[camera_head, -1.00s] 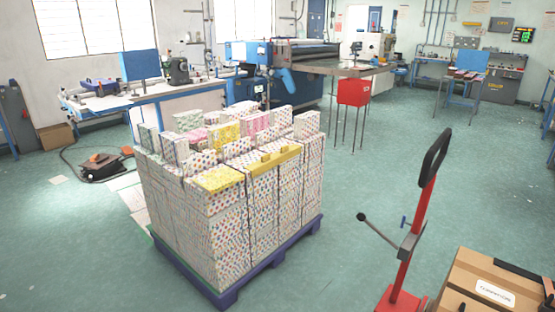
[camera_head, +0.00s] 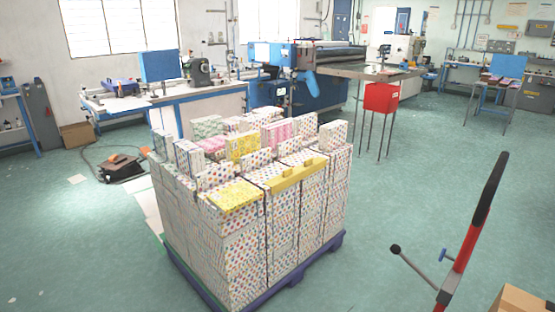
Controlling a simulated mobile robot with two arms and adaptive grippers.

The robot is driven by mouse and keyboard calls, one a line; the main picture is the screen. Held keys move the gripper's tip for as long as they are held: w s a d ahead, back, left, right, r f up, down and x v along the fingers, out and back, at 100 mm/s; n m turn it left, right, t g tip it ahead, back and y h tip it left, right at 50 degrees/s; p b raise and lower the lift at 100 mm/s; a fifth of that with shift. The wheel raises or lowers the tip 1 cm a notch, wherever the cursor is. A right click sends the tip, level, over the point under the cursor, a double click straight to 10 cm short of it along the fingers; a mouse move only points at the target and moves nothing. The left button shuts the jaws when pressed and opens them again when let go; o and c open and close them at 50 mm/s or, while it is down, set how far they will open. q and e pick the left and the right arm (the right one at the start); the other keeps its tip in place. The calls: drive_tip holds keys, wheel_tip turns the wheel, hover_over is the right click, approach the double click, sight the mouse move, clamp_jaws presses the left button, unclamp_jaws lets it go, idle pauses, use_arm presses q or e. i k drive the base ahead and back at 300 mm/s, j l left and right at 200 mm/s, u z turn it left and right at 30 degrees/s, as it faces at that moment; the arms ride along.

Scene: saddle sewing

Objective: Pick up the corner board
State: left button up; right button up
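A yellow corner board (camera_head: 298,175) lies along the top front edge of a tall stack of patterned boxes (camera_head: 236,250). Small raised yellow pieces show on it. The stack stands on a blue pallet (camera_head: 292,284) on the floor. A yellow-patterned box top (camera_head: 234,195) is just left of the board. Neither of my grippers shows in this view.
A red hand truck or jack with a black handle (camera_head: 489,192) and a lever stands at the right, beside a cardboard box (camera_head: 520,300). A red box on thin legs (camera_head: 381,98) is behind the stack. Workbenches and machines line the back. Green floor (camera_head: 400,195) is open around the pallet.

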sight(290, 176)
drive_tip(key=i+l+u, duration=0.5)
drive_tip(key=i, duration=0.65)
drive_tip(key=i+l+u, duration=0.5)
drive_tip(key=i+l, duration=0.5)
drive_tip(key=l, duration=0.1)
